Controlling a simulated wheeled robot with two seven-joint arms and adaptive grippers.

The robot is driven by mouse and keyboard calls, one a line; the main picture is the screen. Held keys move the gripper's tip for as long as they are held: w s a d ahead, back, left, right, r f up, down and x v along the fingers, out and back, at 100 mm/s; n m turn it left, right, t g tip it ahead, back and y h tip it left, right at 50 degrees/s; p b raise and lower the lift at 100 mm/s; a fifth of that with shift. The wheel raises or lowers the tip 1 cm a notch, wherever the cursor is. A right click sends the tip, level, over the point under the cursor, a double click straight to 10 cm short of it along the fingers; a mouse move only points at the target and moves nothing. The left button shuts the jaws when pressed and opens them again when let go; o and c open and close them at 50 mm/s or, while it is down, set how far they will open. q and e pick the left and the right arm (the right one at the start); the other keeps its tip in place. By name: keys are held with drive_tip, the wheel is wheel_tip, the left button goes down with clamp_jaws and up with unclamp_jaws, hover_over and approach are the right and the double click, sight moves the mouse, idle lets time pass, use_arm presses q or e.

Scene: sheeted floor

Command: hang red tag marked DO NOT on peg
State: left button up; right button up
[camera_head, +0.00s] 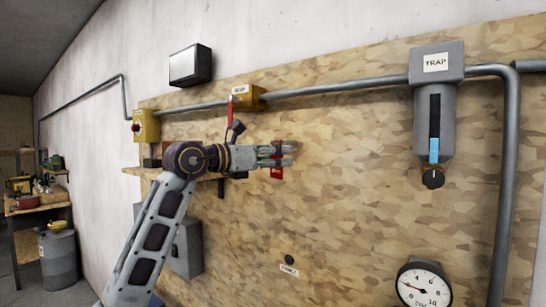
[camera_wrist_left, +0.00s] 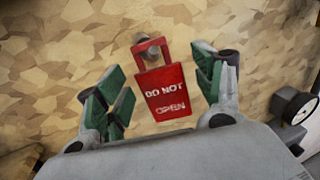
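The red tag (camera_wrist_left: 166,92), lettered DO NOT OPEN in white, is against the board in the left wrist view. Its square loop is at the peg (camera_wrist_left: 152,52), and the tag appears to hang there, slightly tilted in the picture. My left gripper (camera_wrist_left: 163,88) is open, with green-padded fingers on both sides of the tag and visible gaps between. In the head view my left gripper (camera_head: 288,155) is close to the board, and the red tag (camera_head: 277,172) shows partly behind its fingers. The peg is hidden there. My right gripper is not in view.
A yellow valve block (camera_head: 247,97) with a red handle sits on the pipe (camera_head: 340,88) above my gripper. A grey TRAP unit (camera_head: 436,110) and a gauge (camera_head: 423,287) are to the right. A small black knob (camera_head: 289,259) is below. The board between is clear.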

use_arm(q)
drive_tip(key=shift+s+a, duration=0.1)
drive_tip(key=shift+a, duration=0.05)
drive_tip(key=shift+s+a, duration=0.3)
drive_tip(key=shift+a, duration=0.15)
drive_tip(key=v, duration=1)
drive_tip(key=shift+s+a, duration=0.15)
drive_tip(key=shift+s, duration=0.05)
drive_tip(key=shift+f, duration=0.1)
